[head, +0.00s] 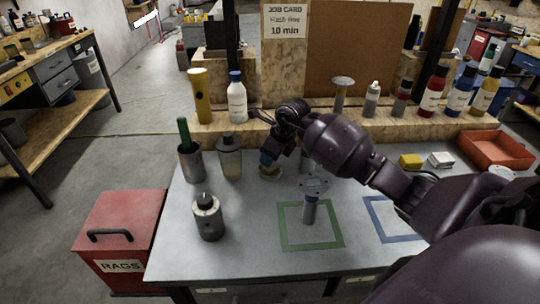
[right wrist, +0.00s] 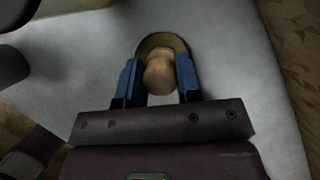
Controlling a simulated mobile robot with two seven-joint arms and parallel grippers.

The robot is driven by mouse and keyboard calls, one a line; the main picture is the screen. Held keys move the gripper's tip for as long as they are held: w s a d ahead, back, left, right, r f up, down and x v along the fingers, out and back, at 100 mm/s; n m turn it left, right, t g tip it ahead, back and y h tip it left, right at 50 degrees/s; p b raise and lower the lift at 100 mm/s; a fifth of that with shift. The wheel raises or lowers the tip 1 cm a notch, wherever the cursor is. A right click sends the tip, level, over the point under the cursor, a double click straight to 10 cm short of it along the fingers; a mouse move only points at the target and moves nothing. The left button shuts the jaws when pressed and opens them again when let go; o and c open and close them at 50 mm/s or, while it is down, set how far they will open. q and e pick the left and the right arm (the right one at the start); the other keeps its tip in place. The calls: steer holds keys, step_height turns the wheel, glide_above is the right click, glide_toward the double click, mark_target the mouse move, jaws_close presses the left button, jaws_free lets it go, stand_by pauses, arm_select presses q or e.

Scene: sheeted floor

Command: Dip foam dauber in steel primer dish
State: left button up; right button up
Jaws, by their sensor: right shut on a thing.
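My right gripper (head: 267,160) is low over the far middle of the grey table, its blue fingers shut on the foam dauber. In the right wrist view the gripper (right wrist: 158,78) has the dauber's rounded tan end (right wrist: 160,74) between its two fingers. My left gripper is not in view.
A flanged steel post (head: 311,208) stands in a green square (head: 284,243). A blue square (head: 375,220) is to its right. A dark-capped canister (head: 209,220), a cup (head: 191,163) and a bottle (head: 230,160) stand at left. A red tray (head: 497,148) is at far right.

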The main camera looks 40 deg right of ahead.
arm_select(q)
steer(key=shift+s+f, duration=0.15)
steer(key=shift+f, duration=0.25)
arm_select(e)
steer(key=shift+f, duration=0.55)
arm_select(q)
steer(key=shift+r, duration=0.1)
arm_select(e)
steer(key=shift+r, duration=0.1)
stand_by(0.5)
steer(key=shift+r+p, duration=1.6)
steer(key=shift+r, duration=1.9)
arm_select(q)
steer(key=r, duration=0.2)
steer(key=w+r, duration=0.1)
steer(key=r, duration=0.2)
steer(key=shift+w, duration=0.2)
